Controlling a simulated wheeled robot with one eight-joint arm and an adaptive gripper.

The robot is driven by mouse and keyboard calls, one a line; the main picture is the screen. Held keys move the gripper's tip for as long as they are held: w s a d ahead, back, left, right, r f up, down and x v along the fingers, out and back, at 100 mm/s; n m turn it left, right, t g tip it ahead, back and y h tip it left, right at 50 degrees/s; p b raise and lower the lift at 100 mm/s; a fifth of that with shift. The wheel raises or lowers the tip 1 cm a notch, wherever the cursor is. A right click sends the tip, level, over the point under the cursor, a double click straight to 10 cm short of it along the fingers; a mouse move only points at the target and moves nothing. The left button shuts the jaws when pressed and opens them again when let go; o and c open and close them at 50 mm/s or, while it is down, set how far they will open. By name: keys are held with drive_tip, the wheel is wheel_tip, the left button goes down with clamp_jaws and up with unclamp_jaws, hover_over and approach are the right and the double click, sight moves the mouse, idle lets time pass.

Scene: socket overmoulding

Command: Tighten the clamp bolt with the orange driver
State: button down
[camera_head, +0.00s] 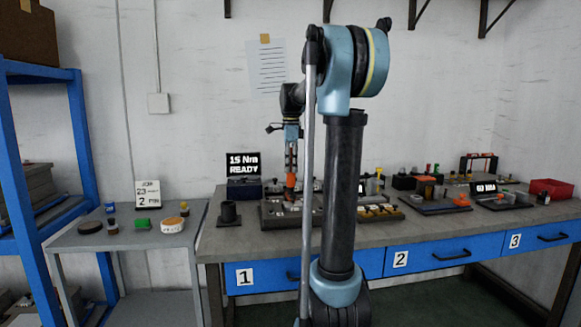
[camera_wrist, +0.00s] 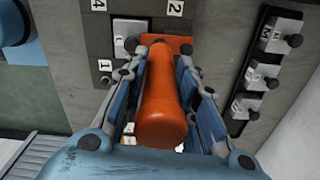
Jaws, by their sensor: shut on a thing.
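The orange driver (camera_wrist: 163,103) is held between the two fingers of my gripper (camera_wrist: 166,85), seen in the wrist view. It also shows in the head view (camera_head: 290,181), upright over a dark fixture plate (camera_head: 272,215) on the bench. My gripper (camera_head: 291,165) is shut on it from above. An orange piece (camera_wrist: 182,44) lies just beyond the driver in the wrist view. The driver's tip and the clamp bolt are hidden, so I cannot tell whether they touch.
A display (camera_head: 243,165) reading "15 Nm READY" stands behind the plate. Trays with small parts and a red bin (camera_head: 551,188) are to the right. A side table (camera_head: 120,235) holds small items. My arm hides part of the bench.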

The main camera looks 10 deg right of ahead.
sight(291, 152)
drive_tip(key=shift+f, duration=0.4)
idle(1.5)
drive_tip(key=shift+r, duration=2.5)
